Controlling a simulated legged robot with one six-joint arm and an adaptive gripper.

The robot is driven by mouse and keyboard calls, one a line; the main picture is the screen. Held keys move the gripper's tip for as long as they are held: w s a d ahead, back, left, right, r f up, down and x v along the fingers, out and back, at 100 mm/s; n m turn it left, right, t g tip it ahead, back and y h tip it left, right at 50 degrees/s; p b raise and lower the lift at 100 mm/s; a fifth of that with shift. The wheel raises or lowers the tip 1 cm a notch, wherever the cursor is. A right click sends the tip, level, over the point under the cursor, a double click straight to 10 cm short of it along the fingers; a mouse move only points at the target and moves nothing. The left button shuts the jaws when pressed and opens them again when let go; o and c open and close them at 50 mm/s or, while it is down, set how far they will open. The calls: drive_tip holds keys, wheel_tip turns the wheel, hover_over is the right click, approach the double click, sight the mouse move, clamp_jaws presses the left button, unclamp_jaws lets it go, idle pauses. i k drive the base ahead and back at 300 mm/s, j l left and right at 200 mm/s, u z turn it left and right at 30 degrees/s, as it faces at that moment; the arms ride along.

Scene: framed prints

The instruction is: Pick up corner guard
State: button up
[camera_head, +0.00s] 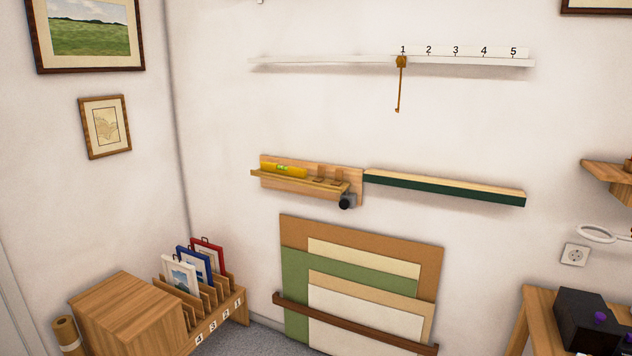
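I cannot pick out a corner guard with certainty. Small brown pieces (319,181) sit on the narrow wooden wall ledge (300,188), to the right of a yellow spirit level (284,170); they are too small to identify. A dark round object (345,201) is at the ledge's right end. A black box (585,318) with purple parts (600,317) stands on the wooden table at the lower right, cut off by the frame edge. My gripper is not in view.
A white rail (330,62) numbered 1 to 5 carries a brass hanger. A green-fronted ledge (450,189) continues to the right. Large boards (365,265) lean on the wall behind a brown bar. A slotted wooden rack (205,305) holds framed prints at lower left.

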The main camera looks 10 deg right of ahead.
sight(321, 176)
drive_tip(key=i+j+z, duration=0.1)
drive_tip(key=i+j, duration=0.15)
drive_tip(key=i, duration=0.2)
drive_tip(key=i+j+z, duration=0.1)
drive_tip(key=i+j, duration=0.15)
drive_tip(key=i, duration=0.2)
drive_tip(key=i+j+z, duration=0.1)
drive_tip(key=i+j, duration=0.15)
drive_tip(key=i, duration=0.35)
drive_tip(key=i+j, duration=0.35)
drive_tip(key=i, duration=0.2)
drive_tip(key=i+j+z, duration=0.15)
drive_tip(key=i+j, duration=0.15)
drive_tip(key=i, duration=0.3)
drive_tip(key=i+j+z, duration=0.1)
drive_tip(key=i+j, duration=0.25)
drive_tip(key=i, duration=0.2)
